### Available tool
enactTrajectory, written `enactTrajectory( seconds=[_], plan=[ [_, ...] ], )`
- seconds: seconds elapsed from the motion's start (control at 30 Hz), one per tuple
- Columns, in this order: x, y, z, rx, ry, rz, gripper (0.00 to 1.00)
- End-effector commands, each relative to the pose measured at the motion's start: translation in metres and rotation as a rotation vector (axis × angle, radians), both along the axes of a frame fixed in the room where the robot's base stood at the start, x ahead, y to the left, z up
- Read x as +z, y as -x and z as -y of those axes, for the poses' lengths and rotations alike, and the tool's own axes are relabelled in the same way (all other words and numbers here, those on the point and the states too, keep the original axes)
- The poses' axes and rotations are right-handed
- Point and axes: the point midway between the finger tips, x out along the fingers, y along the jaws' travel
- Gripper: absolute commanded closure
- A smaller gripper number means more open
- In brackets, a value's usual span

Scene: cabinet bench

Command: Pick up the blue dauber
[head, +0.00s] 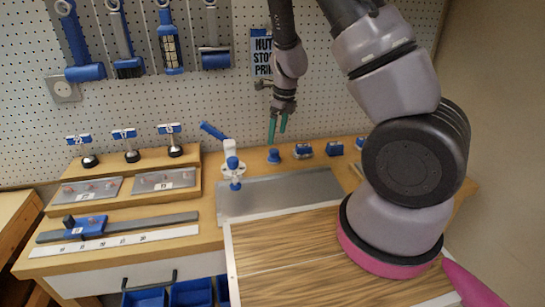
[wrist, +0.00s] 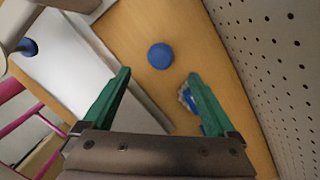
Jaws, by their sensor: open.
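The blue dauber (head: 273,157) is a small blue knob-like piece standing on the wooden bench, behind the metal plate. In the wrist view it is a round blue top (wrist: 160,56) on bare wood, just beyond the fingertips and roughly centred between them. My gripper (head: 277,130) has green fingers pointing down above the dauber, with a gap below them in the head view. In the wrist view my gripper (wrist: 158,74) is open and empty, its fingers wide apart. The dauber's lower part is hidden in the wrist view.
Several small blue-and-white blocks (head: 303,151) stand right of the dauber; one (wrist: 189,100) is beside a finger in the wrist view. A white-and-blue toggle clamp (head: 231,160) stands to the left on the metal plate (head: 300,191). The pegboard (head: 215,105) rises behind.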

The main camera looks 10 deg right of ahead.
Motion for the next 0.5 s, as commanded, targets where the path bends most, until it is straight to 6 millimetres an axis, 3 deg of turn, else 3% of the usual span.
enactTrajectory(
  seconds=[0.1,0.37,0.5],
  plan=[
    [-0.020,-0.002,-0.001,-0.003,0.001,-0.003,0.08],
    [-0.041,-0.004,-0.004,-0.001,0.001,-0.002,0.08],
    [-0.063,-0.007,-0.006,-0.002,0.001,-0.004,0.08]
  ],
)
